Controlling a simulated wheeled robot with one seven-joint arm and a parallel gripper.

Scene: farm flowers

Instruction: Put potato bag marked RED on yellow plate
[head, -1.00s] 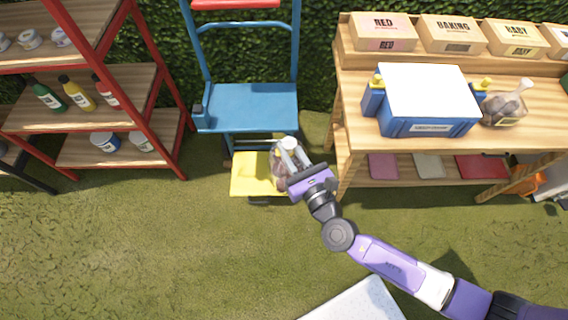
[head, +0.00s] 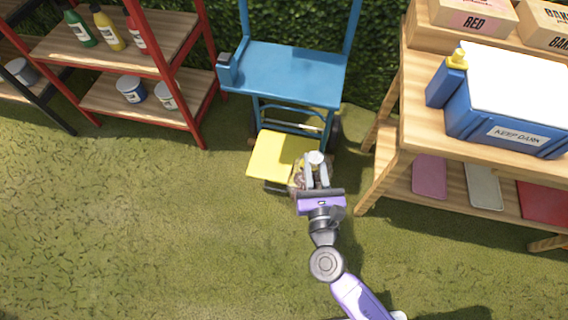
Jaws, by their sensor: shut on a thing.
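The yellow plate (head: 277,157) is the flat yellow footplate at the bottom of a blue hand truck (head: 292,75). My gripper (head: 316,166) is shut on a clear bag of reddish potatoes (head: 299,176) with a pale top. The bag is at the plate's right edge in the picture, partly hidden behind the fingers. I cannot tell whether it touches the plate. No marking on the bag can be read. A box marked RED (head: 473,15) stands on the wooden table's back shelf.
A wooden table (head: 420,118) stands right, with a blue and white cooler (head: 505,105) marked KEEP DARK and coloured mats on its lower shelf. A red-framed shelf (head: 180,70) with bottles and tins stands left. The grass in front is clear.

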